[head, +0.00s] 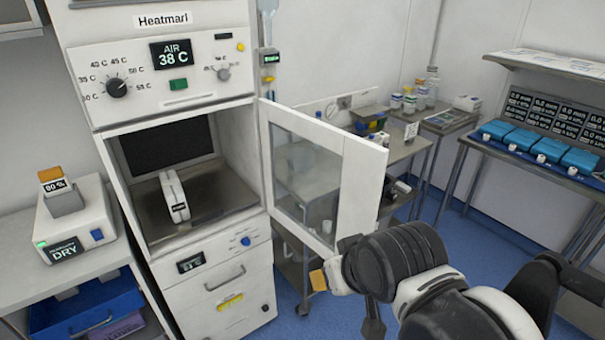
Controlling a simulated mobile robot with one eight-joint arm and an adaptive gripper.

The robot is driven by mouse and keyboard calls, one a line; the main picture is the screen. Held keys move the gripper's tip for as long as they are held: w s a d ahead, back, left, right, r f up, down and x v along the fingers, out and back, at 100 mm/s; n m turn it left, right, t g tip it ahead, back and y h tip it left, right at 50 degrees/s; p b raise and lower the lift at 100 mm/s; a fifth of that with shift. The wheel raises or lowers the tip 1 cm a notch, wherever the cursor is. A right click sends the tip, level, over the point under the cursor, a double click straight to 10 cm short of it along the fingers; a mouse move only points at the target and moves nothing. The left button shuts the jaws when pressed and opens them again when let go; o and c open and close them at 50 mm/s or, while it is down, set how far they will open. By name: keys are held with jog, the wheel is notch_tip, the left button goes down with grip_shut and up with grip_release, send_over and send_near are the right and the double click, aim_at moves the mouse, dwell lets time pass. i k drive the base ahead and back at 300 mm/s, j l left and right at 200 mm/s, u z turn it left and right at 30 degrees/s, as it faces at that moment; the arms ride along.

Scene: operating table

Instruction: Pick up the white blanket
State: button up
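A white folded bundle with a small dark label, which looks like the white blanket (174,196), stands upright inside the open compartment of the warming cabinet (205,290). It sits on the compartment floor, left of the middle. My arm reaches in from the lower right, and my gripper (346,298) is at its end, low in front of the cabinet's open door (365,180). It is well to the right of the blanket and apart from it. The fingers are partly hidden by the wrist, so their opening is unclear.
The glass door swings out to the right, between the compartment and my arm. A white device (75,225) stands on a bench at left. A cluttered steel table (405,150) and a table with blue boxes (590,180) stand behind. Blue floor shows between them.

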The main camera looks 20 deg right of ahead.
aim_at(174, 194)
jog(key=l+u, duration=0.2)
jog(key=l, duration=0.25)
jog(key=l+u, duration=0.2)
jog(key=l, duration=0.2)
jog(key=l+u, duration=0.2)
jog(key=l, duration=0.25)
jog(key=l+u, duration=0.2)
jog(key=l, duration=0.25)
jog(key=l+u, duration=0.15)
jog(key=l, duration=0.25)
jog(key=k+l+u, duration=0.2)
jog(key=l, duration=0.2)
jog(key=k+l+u, duration=0.2)
jog(key=l, duration=0.25)
jog(key=l+u, duration=0.2)
jog(key=l, duration=0.2)
jog(key=i+j, duration=0.2)
jog(key=j, duration=0.15)
jog(key=i+j+z, duration=0.1)
jog(key=j, duration=0.25)
jog(key=i+j, duration=0.3)
jog(key=i+j+z, duration=0.1)
jog(key=j, duration=0.35)
jog(key=i+j, duration=0.25)
jog(key=j, duration=0.15)
jog(key=i+j+z, duration=0.1)
jog(key=j, duration=0.3)
jog(key=i+j+z, duration=0.25)
jog(key=i+j, duration=0.95)
jog(key=i, duration=0.5)
